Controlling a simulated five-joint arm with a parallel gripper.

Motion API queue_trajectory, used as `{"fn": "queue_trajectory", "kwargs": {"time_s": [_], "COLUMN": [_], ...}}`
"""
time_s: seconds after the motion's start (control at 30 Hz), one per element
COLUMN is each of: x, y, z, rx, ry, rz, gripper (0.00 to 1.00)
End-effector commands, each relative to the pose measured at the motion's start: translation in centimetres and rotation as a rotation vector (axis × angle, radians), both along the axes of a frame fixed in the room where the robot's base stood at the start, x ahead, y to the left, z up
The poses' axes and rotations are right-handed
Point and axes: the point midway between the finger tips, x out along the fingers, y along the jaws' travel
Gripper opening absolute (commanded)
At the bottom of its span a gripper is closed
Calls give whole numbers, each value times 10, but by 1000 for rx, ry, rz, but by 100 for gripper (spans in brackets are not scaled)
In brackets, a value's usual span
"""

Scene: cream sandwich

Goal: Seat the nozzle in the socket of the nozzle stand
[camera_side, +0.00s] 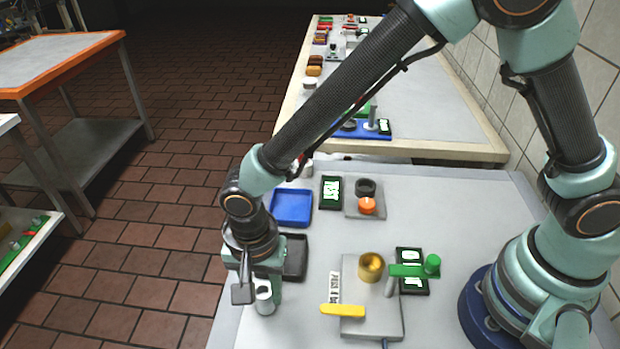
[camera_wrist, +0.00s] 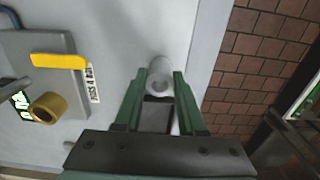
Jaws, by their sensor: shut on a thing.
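A pale grey hollow cylinder (camera_side: 265,299), seemingly the nozzle, is between the fingers of my gripper (camera_side: 258,288). In the wrist view the cylinder (camera_wrist: 160,78) shows at the fingertips with its round opening visible. The gripper (camera_wrist: 157,90) is shut on it, close over the left front of the table. Whether the cylinder touches the table I cannot tell. To its right is a grey plate (camera_side: 378,328) bearing a brass socket (camera_side: 371,267). A smaller grey plate (camera_side: 366,213) farther back has a black ring (camera_side: 365,187). Which plate is the nozzle stand is unclear.
A yellow lever (camera_side: 342,310) and a green handle (camera_side: 432,265) project at the front plate. A black tray (camera_side: 294,257) is just behind my gripper, and a blue tray (camera_side: 291,207) lies beyond it. An orange knob (camera_side: 367,206) sits near the black ring. The table's left edge is close.

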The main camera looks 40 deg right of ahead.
Motion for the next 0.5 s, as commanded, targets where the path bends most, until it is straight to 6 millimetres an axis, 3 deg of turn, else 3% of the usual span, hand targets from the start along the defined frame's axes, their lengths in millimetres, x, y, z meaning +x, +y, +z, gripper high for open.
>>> {"fn": "queue_trajectory", "kwargs": {"time_s": [0.17, 0.5], "x": [1, 1], "y": [1, 1], "z": [27, 122], "rx": [4, 6], "ry": [-4, -6], "rz": [0, 0], "gripper": [0, 0]}}
